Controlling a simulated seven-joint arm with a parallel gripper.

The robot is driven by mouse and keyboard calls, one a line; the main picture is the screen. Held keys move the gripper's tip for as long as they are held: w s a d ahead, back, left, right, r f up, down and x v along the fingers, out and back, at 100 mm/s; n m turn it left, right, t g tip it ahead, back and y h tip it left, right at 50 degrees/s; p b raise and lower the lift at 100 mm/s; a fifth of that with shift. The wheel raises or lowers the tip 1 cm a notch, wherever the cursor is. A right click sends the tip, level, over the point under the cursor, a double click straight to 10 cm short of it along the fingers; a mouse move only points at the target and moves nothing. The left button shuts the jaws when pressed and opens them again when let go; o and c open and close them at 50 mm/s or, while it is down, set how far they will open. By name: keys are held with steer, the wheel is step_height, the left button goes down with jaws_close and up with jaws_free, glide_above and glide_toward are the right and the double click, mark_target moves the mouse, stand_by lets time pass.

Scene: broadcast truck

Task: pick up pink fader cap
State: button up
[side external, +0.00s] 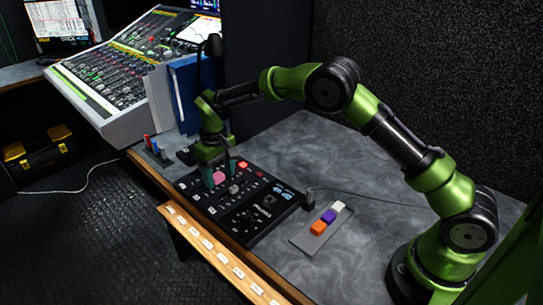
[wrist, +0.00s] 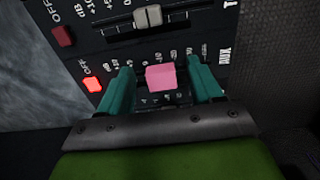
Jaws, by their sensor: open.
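The pink fader cap (wrist: 161,78) sits on the black control panel between my gripper's two teal fingers in the wrist view. In the side external view the cap (side external: 219,177) shows just below the fingers. My gripper (wrist: 160,85) is open, with a finger on each side of the cap and a visible gap on both sides. In the side external view my gripper (side external: 219,174) points down over the panel. I cannot tell how far the fingertips are above the panel face.
The black panel (side external: 262,222) carries a grey fader cap (wrist: 148,17), a lit red button (wrist: 93,84) and a dark red button (wrist: 62,36). A tray (side external: 304,243) with orange, purple and white caps lies right of it. Blue binders (side external: 187,95) stand behind. Bare desk (side external: 375,205) lies to the right.

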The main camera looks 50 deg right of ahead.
steer(key=c, duration=1.1)
steer(key=shift+r, duration=0.2)
